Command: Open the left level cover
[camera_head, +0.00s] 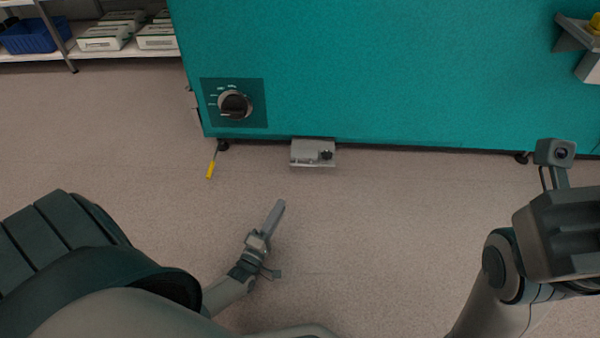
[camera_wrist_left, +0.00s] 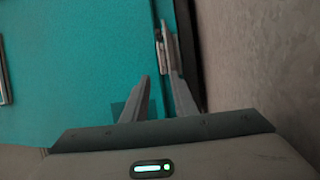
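The teal chamber (camera_head: 390,70) stands ahead. No part is clearly marked as the left level cover. A small grey box (camera_head: 304,153) with a dark round knob sits at the chamber's lower edge. My left gripper (camera_head: 277,208) is above the floor, left of and nearer than that box in the head view. In the left wrist view the left gripper's fingers (camera_wrist_left: 157,65) are apart. A small grey fitting (camera_wrist_left: 158,38) shows beyond them at the teal edge; I cannot tell if a finger touches it. My right wrist (camera_head: 560,225) is at the right; its fingers do not show.
A dial (camera_head: 235,104) on a dark panel is at the chamber's lower left. A yellow-handled tool (camera_head: 210,170) is near the left foot. A shelf (camera_head: 120,53) with white boxes and a blue bin (camera_head: 35,37) stands at back left. The floor (camera_head: 390,230) before the chamber is clear.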

